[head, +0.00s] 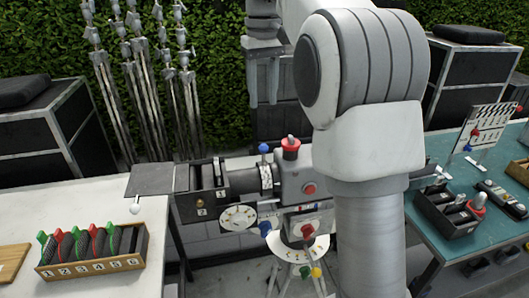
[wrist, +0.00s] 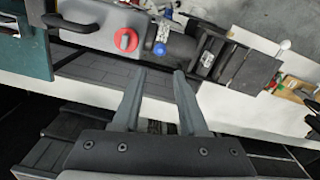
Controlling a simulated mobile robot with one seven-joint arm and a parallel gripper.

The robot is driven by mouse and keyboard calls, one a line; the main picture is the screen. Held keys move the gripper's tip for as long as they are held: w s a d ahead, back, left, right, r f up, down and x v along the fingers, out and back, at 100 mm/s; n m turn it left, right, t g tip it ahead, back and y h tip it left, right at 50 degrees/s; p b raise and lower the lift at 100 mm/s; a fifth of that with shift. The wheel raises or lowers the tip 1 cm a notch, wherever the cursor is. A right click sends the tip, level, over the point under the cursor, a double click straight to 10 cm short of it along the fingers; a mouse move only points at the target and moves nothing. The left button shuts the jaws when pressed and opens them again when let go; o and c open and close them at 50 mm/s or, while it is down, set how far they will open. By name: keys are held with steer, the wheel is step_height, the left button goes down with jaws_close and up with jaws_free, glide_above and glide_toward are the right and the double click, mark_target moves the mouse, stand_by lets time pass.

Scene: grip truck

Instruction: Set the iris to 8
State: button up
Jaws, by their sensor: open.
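A grey film camera (head: 300,178) stands in the middle of the head view, its dark lens (head: 243,182) facing left. A pale ring with dark marks (head: 266,178) circles the lens beside the body, with a blue knob (head: 264,149) on top. I cannot read its numbers or tell its setting. The wrist view shows the camera body (wrist: 95,25) and blue knob (wrist: 158,48) beyond my fingertips. My gripper (head: 264,103) is open and empty, fingers pointing down, above and behind the camera; it also shows in the wrist view (wrist: 160,72).
A red knob (head: 291,146) tops the camera body. A matte box (head: 205,190) with a flag (head: 152,179) is at the lens front; a white dial (head: 238,217) sits below. A white table (head: 75,210) is left and a teal table (head: 455,240) right.

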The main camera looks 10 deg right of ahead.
mark_target(264, 149)
step_height(264, 149, down, 16)
steer(key=shift+f+b, duration=0.1)
steer(key=shift+b, duration=0.6)
steer(key=shift+c, duration=0.3)
jaws_close()
stand_by(0.8)
